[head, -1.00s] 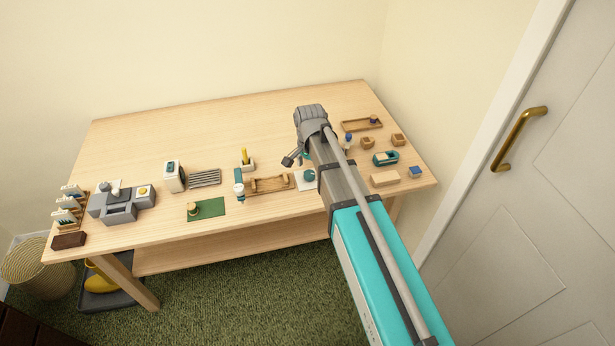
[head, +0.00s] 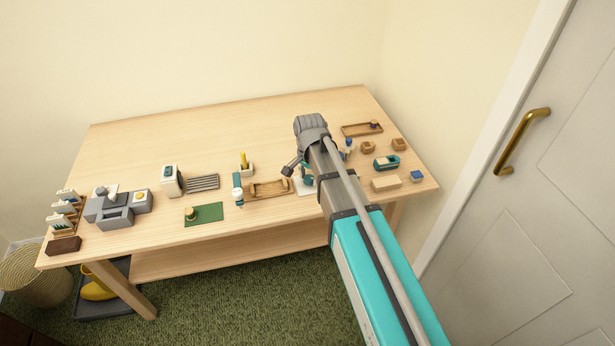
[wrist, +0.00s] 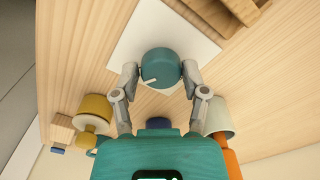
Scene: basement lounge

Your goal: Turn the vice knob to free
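The vice knob (wrist: 160,68) is a round teal knob with a white pointer mark. It sits on a white square plate (wrist: 185,35), which also shows in the head view (head: 303,188), partly behind my arm. The pointer mark lies toward the lower left of the knob in the wrist view. My gripper (wrist: 160,73) has one finger on each side of the knob, with what look like narrow gaps; contact is not clear. The wooden vice (head: 269,189) stands just left of the plate in the head view, and part of it shows in the wrist view (wrist: 240,8).
Right of my arm are a wooden block (head: 386,184), a teal holder (head: 386,162) and a small tray (head: 362,129). In the wrist view, a yellow-topped piece (wrist: 95,108) and a white cup (wrist: 218,118) flank my fingers.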

